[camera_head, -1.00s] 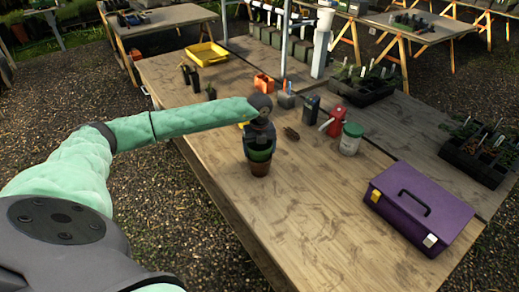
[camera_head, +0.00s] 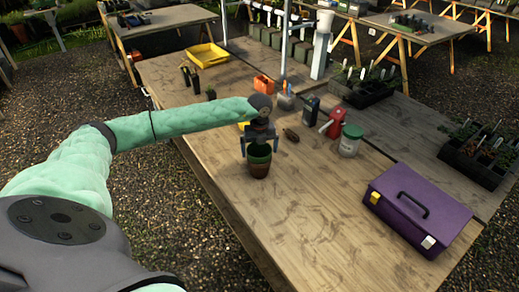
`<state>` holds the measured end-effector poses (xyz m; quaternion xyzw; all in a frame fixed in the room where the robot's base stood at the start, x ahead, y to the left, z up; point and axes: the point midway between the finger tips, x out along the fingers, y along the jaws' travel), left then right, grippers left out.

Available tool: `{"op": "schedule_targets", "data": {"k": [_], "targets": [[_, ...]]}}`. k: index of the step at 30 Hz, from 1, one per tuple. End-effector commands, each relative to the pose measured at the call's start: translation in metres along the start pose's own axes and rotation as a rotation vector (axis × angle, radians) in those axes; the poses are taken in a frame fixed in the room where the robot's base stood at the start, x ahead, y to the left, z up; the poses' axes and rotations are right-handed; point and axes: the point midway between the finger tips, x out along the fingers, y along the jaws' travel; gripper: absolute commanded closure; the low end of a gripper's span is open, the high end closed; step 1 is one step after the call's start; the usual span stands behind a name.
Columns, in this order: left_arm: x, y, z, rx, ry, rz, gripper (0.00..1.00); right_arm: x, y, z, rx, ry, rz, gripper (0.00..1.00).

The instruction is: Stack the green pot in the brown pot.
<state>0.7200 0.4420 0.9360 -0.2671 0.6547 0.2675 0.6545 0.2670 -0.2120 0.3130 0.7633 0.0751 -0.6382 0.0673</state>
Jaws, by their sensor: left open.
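The brown pot (camera_head: 259,171) stands upright on the wooden table, left of the table's middle. The green pot (camera_head: 259,151) sits inside it, with its green rim and upper wall showing above the brown rim. My left gripper (camera_head: 261,146) is right above the green pot. Its fingers are spread apart, one at each side of the rim, and it is open. The lower part of the green pot is hidden inside the brown one. My right gripper is not in view.
A purple toolbox (camera_head: 418,208) stands at the table's right front. A jar with a green lid (camera_head: 350,141), a red-topped item (camera_head: 333,124) and a dark box (camera_head: 310,109) stand right of the pots. A yellow tray (camera_head: 206,55) lies at the back left. The table front is clear.

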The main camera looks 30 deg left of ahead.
Motion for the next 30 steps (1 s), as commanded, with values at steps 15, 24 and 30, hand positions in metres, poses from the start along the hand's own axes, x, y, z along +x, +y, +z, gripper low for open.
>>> {"op": "schedule_targets", "data": {"k": [15,24,30], "targets": [[-0.038,-0.001,0.001,0.000,-0.001,-0.002,0.00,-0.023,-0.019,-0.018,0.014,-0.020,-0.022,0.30],[-0.087,0.000,0.001,0.000,-0.003,-0.003,0.00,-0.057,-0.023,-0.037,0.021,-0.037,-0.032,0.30],[-0.111,0.000,0.000,0.000,-0.001,-0.001,0.00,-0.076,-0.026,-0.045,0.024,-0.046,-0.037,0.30]]}}
